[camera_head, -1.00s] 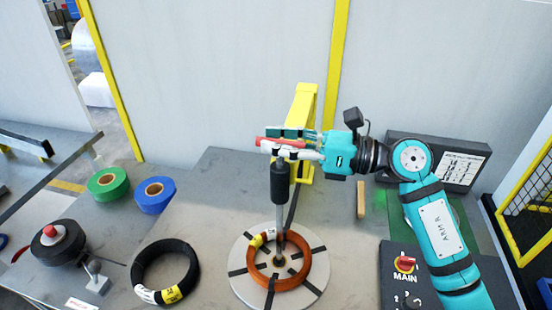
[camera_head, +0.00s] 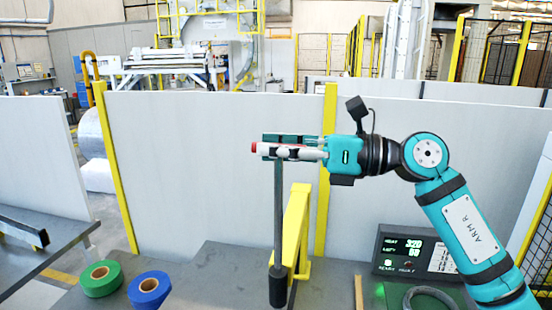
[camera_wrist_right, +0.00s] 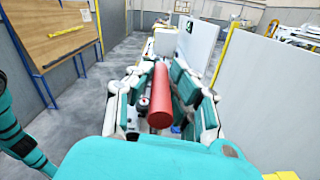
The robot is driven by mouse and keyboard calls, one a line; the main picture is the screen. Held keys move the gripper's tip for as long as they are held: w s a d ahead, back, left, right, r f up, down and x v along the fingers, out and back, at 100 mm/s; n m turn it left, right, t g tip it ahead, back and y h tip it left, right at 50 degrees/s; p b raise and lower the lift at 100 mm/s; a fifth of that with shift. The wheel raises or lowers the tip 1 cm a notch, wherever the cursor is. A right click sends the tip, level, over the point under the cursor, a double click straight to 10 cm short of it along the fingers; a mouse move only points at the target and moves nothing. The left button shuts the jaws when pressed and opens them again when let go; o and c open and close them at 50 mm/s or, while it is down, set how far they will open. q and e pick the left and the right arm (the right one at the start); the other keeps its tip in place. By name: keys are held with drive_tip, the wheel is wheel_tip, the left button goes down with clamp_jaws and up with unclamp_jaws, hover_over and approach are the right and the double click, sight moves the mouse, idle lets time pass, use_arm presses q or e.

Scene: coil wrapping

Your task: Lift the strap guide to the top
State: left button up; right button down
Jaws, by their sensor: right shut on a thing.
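The strap guide shows as a red handle (camera_head: 254,147) on top of a thin grey upright rod (camera_head: 279,205). The rod goes down into a black sleeve (camera_head: 278,286) at the lower edge of the head view. My right gripper (camera_head: 288,148) is shut around the red handle, high in front of the white panel. In the right wrist view the red handle (camera_wrist_right: 160,97) lies between the fingers of the right gripper (camera_wrist_right: 167,95). The coil and turntable are outside the head view. My left gripper is not in view.
A yellow bracket (camera_head: 297,228) stands just right of the rod. A control box with a lit display (camera_head: 406,250) stands at right. Green (camera_head: 101,279) and blue (camera_head: 149,290) tape rolls lie at left. White panels (camera_head: 220,180) close off the back.

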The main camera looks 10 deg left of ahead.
drive_tip(key=shift+d+r, duration=0.1)
drive_tip(key=shift+r, duration=0.35)
drive_tip(key=c, duration=1.4)
unclamp_jaws()
drive_tip(key=shift+r, duration=0.1)
drive_tip(key=shift+c, duration=0.2)
drive_tip(key=shift+o, duration=1)
drive_tip(key=shift+s, duration=0.1)
drive_tip(key=shift+f, duration=0.2)
drive_tip(key=shift+w, duration=0.25)
drive_tip(key=shift+d+f, duration=0.1)
drive_tip(key=shift+d, duration=0.15)
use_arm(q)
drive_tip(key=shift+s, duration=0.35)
use_arm(e)
drive_tip(key=d, duration=1.1)
drive_tip(key=shift+d, duration=0.2)
drive_tip(key=shift+s, duration=0.1)
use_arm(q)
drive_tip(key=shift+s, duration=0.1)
